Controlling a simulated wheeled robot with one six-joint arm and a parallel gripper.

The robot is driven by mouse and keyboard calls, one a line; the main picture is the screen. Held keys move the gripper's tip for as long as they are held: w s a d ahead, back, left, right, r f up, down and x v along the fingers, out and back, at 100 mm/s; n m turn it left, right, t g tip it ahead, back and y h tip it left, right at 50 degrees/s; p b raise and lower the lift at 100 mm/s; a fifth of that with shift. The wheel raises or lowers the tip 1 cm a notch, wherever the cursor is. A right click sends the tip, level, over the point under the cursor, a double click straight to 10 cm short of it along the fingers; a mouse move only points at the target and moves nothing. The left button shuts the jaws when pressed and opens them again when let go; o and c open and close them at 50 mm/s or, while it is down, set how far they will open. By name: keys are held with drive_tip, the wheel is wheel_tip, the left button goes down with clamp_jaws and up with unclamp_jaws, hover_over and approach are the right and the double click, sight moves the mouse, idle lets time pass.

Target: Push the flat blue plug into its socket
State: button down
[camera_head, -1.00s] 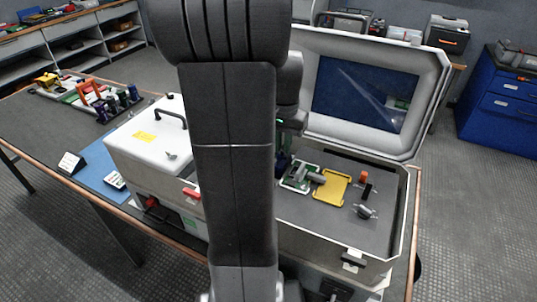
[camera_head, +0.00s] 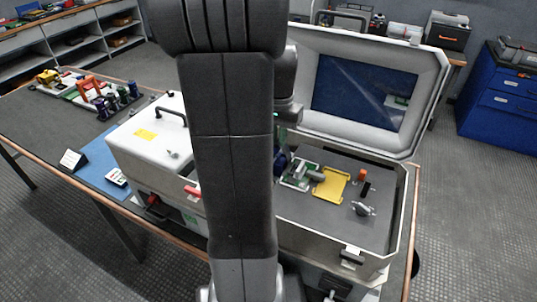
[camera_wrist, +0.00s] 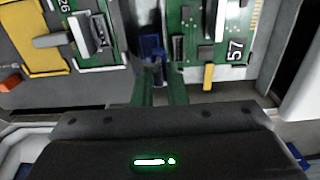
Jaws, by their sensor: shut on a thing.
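The flat blue plug (camera_wrist: 151,46) shows in the wrist view just beyond the tips of my gripper (camera_wrist: 159,82), whose two green fingers are shut on it. In the head view my arm covers most of the gripper, and a bit of dark blue (camera_head: 280,164) shows beside the arm in the open case.
Another green board (camera_wrist: 88,35) with a grey lever part and a yellow plate (camera_wrist: 35,35) lie to the left in the wrist view. The case (camera_head: 375,268) has raised walls and an open lid (camera_head: 425,95). A white box (camera_head: 150,140) stands to its left.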

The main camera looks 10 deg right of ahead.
drive_tip(key=shift+w+a, duration=0.75)
drive_tip(key=shift+a, duration=0.35)
drive_tip(key=shift+f, duration=0.2)
drive_tip(key=shift+f+b, duration=0.35)
drive_tip(key=shift+f, duration=0.3)
drive_tip(key=shift+f+b, duration=0.45)
drive_tip(key=shift+f, duration=0.25)
drive_tip(key=c, duration=1.4)
unclamp_jaws()
drive_tip(key=shift+o, duration=0.2)
drive_tip(key=shift+r, duration=0.1)
